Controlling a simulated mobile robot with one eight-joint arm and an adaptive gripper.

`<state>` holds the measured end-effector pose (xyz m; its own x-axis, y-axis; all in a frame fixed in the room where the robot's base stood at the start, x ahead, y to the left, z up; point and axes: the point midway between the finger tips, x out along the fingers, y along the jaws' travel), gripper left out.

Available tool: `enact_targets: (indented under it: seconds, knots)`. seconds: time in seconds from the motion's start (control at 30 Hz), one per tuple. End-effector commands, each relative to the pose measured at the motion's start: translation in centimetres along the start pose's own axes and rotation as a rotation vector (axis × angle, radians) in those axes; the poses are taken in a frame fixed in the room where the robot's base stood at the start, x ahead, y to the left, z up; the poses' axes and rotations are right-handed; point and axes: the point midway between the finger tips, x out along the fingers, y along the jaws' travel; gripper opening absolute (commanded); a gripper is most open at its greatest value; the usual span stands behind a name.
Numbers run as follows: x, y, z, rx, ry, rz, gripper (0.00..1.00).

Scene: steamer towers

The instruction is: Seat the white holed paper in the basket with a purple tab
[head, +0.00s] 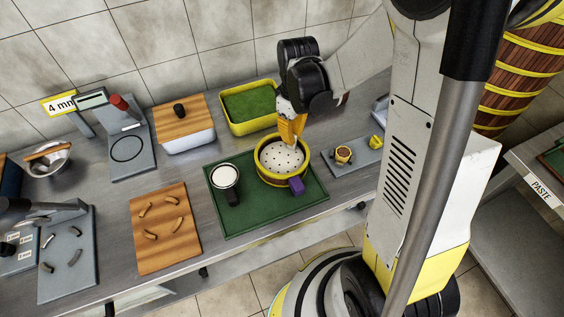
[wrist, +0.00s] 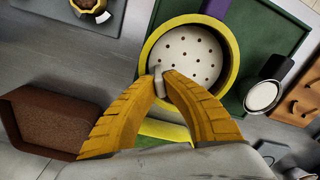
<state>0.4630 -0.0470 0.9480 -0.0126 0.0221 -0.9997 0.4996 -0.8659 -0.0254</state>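A round yellow basket (head: 262,174) with a purple tab (head: 296,186) on its front side stands on a green mat. The white holed paper (head: 279,158) lies within the basket's rim, and it fills most of the opening in the wrist view (wrist: 190,55). My gripper (head: 294,143) reaches down over the basket's back side. In the wrist view my fingertips (wrist: 163,76) close on a small light-grey tab at the paper's near edge. I cannot tell whether the paper rests fully on the basket's floor.
A black-handled cup with white contents (head: 224,176) stands left of the basket on the green mat (head: 240,222). A yellow bin with green filling (head: 249,104) is behind. A grey plate with small yellow pieces (head: 357,163) lies right. A wooden board (head: 165,258) lies left.

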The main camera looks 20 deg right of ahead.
Motion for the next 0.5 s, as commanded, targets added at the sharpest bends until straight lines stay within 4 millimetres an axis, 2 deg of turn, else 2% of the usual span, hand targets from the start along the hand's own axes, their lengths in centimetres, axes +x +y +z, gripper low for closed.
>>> enact_targets:
  seconds: [0.5]
  knots:
    - [0.68, 0.02, 0.00, 0.000, 0.000, 0.000, 0.00]
